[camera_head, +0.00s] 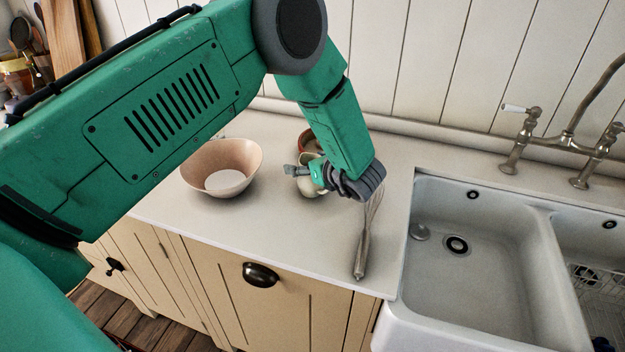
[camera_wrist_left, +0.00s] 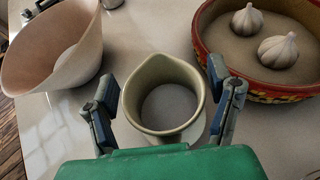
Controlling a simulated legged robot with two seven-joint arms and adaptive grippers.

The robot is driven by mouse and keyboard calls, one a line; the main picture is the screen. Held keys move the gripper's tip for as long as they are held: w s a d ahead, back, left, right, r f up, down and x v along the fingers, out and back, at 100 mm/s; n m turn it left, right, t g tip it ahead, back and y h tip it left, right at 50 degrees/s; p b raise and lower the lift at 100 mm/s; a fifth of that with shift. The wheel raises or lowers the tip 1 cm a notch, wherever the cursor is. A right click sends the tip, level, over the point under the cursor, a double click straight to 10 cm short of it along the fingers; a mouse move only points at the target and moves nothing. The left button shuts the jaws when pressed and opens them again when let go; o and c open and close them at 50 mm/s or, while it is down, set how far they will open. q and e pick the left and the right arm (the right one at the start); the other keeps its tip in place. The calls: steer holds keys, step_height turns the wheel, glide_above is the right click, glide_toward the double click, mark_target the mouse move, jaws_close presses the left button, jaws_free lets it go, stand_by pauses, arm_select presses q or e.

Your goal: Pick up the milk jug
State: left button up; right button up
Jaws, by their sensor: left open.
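The milk jug is a small cream-coloured jug with a pouring lip, upright on the pale counter. In the head view the jug (camera_head: 309,187) is partly hidden by my left gripper (camera_head: 308,174). In the left wrist view the jug (camera_wrist_left: 138,82) is seen from above, its round mouth open. My left gripper (camera_wrist_left: 164,88) is open, with one finger on each side of the jug. I see a gap on the left side; whether the right finger touches it I cannot tell. My right gripper is not in view.
A pinkish bowl (camera_head: 222,168) stands left of the jug. A red patterned bowl (camera_wrist_left: 270,92) with two garlic bulbs (camera_wrist_left: 278,50) stands close by. A whisk (camera_head: 362,250) lies to the right, before the white sink (camera_head: 480,285). The counter's front (camera_head: 270,225) is clear.

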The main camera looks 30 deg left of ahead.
arm_select(q)
steer(key=shift+d, duration=0.2)
steer(key=shift+c, duration=0.5)
steer(key=shift+d+r, duration=0.2)
steer(key=shift+d, duration=0.3)
steer(key=c, duration=1.4)
steer(key=shift+w+d+r, duration=0.1)
steer(key=shift+d, duration=0.1)
steer(key=shift+c, duration=0.4)
steer(key=shift+a, duration=0.45)
steer(key=shift+a+r, duration=0.25)
steer(key=shift+r, duration=0.05)
step_height(320, 180, up, 9)
steer(key=b, duration=0.1)
steer(key=shift+d+r, duration=0.15)
steer(key=shift+d, duration=0.3)
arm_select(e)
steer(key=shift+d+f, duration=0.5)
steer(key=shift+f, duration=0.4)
